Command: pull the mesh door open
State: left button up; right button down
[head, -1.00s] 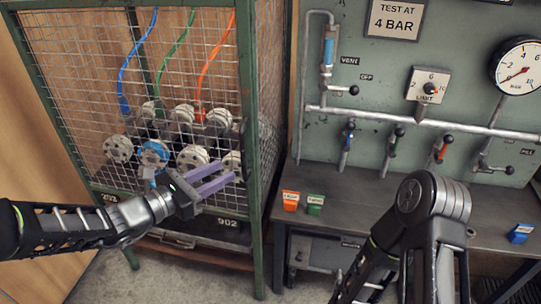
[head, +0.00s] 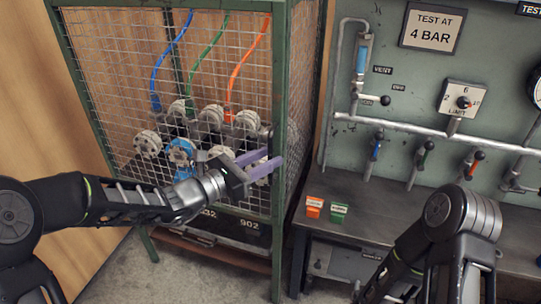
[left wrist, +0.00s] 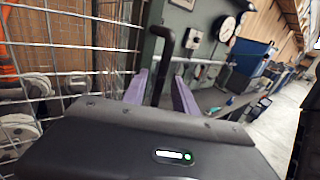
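The mesh door (head: 120,75) is the front of a green-framed cage and looks shut. Its wire grid also shows in the left wrist view (left wrist: 70,40). A black bar handle (left wrist: 168,42) stands out at the door's right side in the left wrist view. My left gripper (head: 276,162) is in front of the cage's right post, its two purple fingers apart. In the left wrist view the fingers (left wrist: 160,88) lie on either side of the handle's lower part, with no clear grip on it. My right gripper is out of view; only my right arm shows.
Behind the mesh are several round flanges (head: 148,144) and blue, green and orange hoses (head: 248,60). A grey workbench (head: 390,222) with orange (head: 314,206) and green (head: 338,213) blocks stands right of the cage, under a valve panel (head: 400,100).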

pick_arm(q)
jog(key=shift+w+d, duration=0.45)
jog(key=shift+d, duration=0.1)
grip_shut()
dwell(1.1)
